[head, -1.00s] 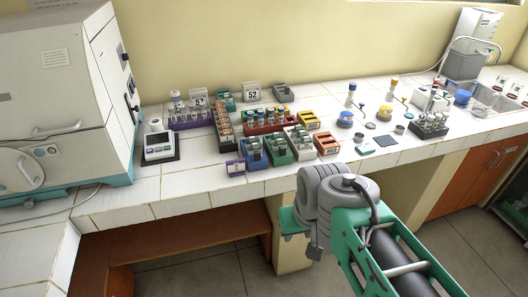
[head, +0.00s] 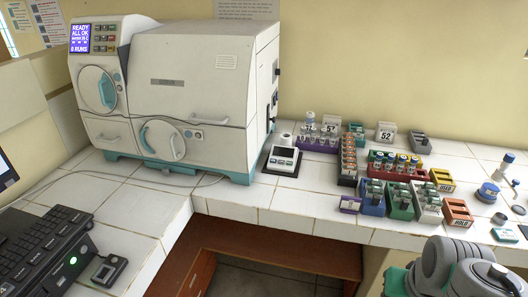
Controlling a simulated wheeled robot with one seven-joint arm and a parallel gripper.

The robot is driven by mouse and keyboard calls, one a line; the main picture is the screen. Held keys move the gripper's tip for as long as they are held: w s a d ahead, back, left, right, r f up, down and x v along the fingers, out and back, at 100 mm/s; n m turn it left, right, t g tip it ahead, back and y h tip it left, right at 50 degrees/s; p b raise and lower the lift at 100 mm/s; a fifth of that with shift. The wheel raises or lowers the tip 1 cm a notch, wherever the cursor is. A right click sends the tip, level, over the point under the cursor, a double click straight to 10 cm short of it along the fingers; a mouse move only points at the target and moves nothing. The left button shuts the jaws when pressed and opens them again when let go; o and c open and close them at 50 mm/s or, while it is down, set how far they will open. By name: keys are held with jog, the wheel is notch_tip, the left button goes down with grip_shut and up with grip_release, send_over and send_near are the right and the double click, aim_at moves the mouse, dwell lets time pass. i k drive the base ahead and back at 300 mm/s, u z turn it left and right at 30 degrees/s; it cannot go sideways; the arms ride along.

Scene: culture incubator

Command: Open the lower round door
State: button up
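The incubator is a large white machine (head: 205,80) on the tiled counter at the left in the head view. Its lower round door (head: 163,139) is on the lower front, with a curved teal and white handle at its left side, and looks shut. An upper round door (head: 97,89) sits higher on the left, also with a teal handle, and looks shut. Part of my arm shows at the bottom right, well away from the incubator. My gripper is not in view.
A white device with a dark base (head: 283,158) stands right of the incubator. Several racks of vials (head: 347,159) and an orange bin (head: 457,213) crowd the counter further right. A keyboard (head: 40,245) and small black box (head: 110,271) lie front left. The tiles before the incubator are mostly clear.

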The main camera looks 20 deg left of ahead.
aim_at(160, 138)
jog(key=u, duration=1.5)
jog(key=i, duration=0.5)
jog(key=u, duration=2)
jog(key=i, duration=0.5)
